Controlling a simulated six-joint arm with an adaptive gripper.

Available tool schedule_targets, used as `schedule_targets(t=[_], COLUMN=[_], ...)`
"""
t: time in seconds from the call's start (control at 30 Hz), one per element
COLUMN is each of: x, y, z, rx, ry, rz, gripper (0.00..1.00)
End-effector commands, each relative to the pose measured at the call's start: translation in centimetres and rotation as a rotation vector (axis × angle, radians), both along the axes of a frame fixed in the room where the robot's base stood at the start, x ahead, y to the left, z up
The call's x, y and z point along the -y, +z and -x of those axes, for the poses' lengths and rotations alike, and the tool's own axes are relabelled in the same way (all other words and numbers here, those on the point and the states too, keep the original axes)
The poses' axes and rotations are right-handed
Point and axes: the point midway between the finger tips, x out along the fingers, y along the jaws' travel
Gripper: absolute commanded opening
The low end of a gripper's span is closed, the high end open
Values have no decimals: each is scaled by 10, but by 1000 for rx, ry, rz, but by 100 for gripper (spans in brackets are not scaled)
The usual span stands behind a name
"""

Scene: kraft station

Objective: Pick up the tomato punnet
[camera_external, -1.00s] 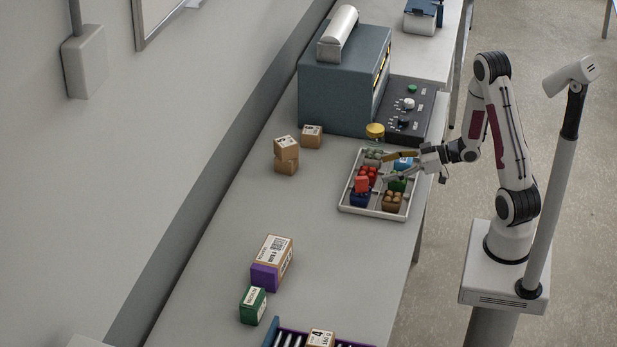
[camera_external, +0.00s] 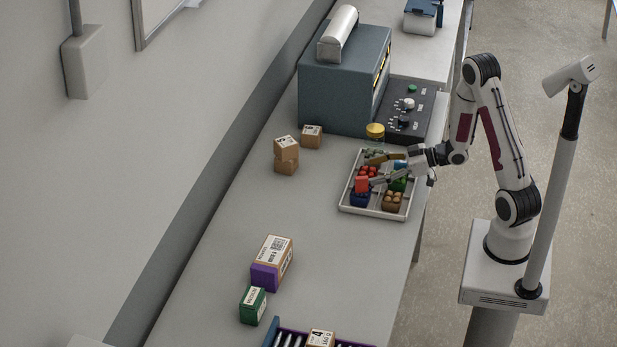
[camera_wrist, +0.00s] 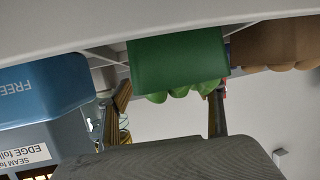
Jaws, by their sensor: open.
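The tomato punnet (camera_external: 365,171), with round red tomatoes on top, sits in the divided grey tray (camera_external: 372,213) in the external view. A green punnet (camera_wrist: 178,58) with green contents shows there in front of the fingers. The tomato punnet is not clearly visible in the wrist view.
Neighbouring tray items are a blue box (camera_wrist: 42,88), a brown punnet (camera_external: 392,202) and a dark blue container (camera_external: 359,200) with a red block (camera_external: 361,184) on it. A yellow-lidded jar (camera_external: 375,131) and a grey machine (camera_external: 340,90) stand behind.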

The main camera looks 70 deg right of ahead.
Motion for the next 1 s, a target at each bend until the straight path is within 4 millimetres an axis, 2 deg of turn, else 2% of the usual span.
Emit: schedule_targets(t=[0.23, 0.77, 0.97, 1.0], x=[-3, -3, -3, -3], y=[-5, -6, -6, -6], z=[-14, -15, -14, -14], rx=[0, -1, -1, -1], ry=[1, 0, 0, 0], rz=[0, -1, -1, -1], gripper=[66, 66, 17, 17])
